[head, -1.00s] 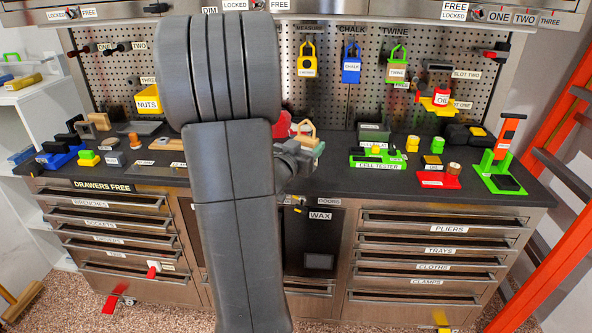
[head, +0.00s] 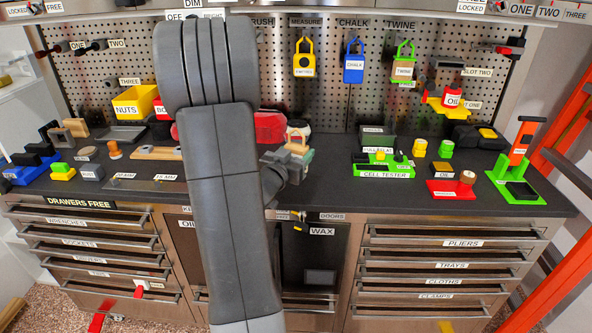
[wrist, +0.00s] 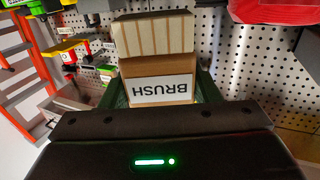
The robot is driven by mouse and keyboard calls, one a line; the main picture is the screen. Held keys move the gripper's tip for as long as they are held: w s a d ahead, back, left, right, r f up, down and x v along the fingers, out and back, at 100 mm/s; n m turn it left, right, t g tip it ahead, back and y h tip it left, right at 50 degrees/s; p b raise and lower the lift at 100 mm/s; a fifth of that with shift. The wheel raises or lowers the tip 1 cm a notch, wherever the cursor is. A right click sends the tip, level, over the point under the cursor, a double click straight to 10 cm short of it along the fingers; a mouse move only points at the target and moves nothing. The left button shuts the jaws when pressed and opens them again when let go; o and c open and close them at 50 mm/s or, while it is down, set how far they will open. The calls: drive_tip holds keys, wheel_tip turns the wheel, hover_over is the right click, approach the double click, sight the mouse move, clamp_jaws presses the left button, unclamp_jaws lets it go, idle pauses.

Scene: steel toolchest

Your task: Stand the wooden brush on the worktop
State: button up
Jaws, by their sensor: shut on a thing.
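The wooden brush (wrist: 158,68) is in my gripper (wrist: 158,92), between its two dark green fingers. It has a brown wooden block with a white BRUSH label and a pale bristle block. The label reads upside down in the wrist view, with the bristles toward the top of that picture. In the head view my gripper (head: 298,163) shows just right of my arm, over the dark worktop (head: 335,190). My arm hides much of the gripper there, and the gap between brush and worktop cannot be judged.
A red rounded thing (head: 270,127) stands behind my gripper. The green cell tester (head: 385,172) is to its right, with bare worktop between. A wooden board (head: 155,153) lies left of my arm. The pegboard (head: 345,110) closes the back.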

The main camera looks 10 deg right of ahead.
drive_tip(key=shift+f, duration=2.25)
drive_tip(key=shift+f+b, duration=0.2)
drive_tip(key=shift+b, duration=0.15)
drive_tip(key=o, duration=1)
drive_tip(key=shift+o, duration=0.2)
drive_tip(key=shift+r, duration=0.1)
drive_tip(key=shift+r+p, duration=0.2)
drive_tip(key=shift+p, duration=0.15)
drive_tip(key=b+v, duration=0.2)
drive_tip(key=v, duration=1)
drive_tip(key=shift+s, duration=0.1)
